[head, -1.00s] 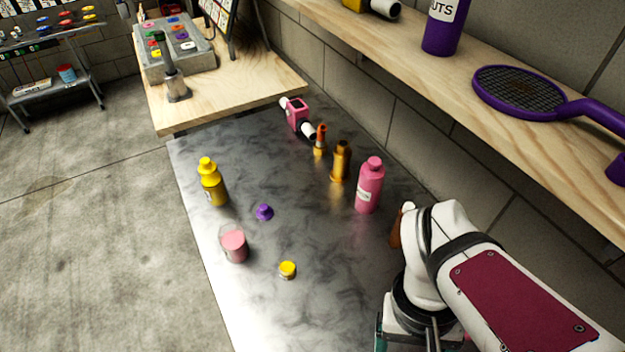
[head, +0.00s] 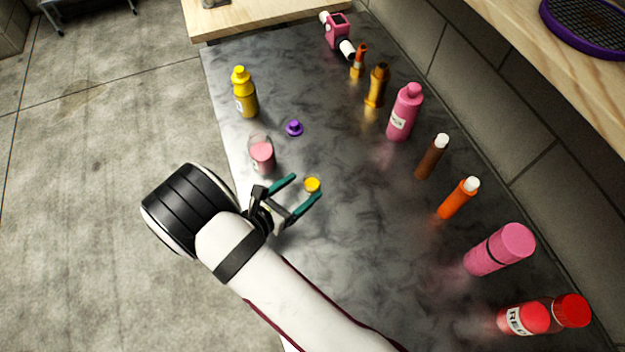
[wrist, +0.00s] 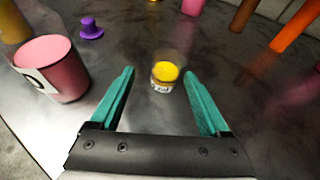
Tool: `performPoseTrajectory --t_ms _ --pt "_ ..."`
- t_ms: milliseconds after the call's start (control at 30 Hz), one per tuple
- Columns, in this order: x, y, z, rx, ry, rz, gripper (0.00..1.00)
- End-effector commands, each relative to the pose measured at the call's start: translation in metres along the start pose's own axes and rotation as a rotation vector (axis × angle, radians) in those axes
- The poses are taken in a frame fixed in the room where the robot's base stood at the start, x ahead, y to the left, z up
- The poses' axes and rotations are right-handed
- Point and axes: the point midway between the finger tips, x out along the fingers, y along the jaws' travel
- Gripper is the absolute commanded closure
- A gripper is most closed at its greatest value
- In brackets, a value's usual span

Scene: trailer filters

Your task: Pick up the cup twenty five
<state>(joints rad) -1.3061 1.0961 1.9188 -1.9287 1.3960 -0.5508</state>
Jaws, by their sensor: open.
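A small clear cup with yellow contents (head: 312,184) stands upright on the dark table; in the wrist view the same cup (wrist: 165,74) has a white label too small to read surely. A larger clear cup with pink contents (head: 262,156) stands to its upper left; it shows at the left of the wrist view (wrist: 62,72) with a partly visible label. My gripper (head: 307,188) is open and empty, its teal fingers pointing at the small yellow cup. In the wrist view the cup appears between the fingertips (wrist: 159,74), with a gap on each side; I cannot tell its depth.
A purple stopper-like piece (head: 294,128) and a yellow bottle (head: 245,100) stand beyond the cups. A pink bottle (head: 404,112), brown tube (head: 432,157), orange tube (head: 458,198) and other containers line the wall side. The table (head: 370,240) right of my gripper is clear.

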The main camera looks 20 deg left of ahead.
Motion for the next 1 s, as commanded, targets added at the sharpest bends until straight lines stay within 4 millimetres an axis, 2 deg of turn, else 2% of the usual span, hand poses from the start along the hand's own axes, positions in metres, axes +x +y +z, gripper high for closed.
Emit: performPoseTrajectory --t_ms 300,567,1000 --pt "0.053 -0.009 0.004 0.001 0.003 -0.002 0.2" --pt "0.057 -0.008 0.004 0.001 0.003 0.0 0.22" --pt "0.056 -0.008 0.004 0.002 0.002 -0.001 1.0"
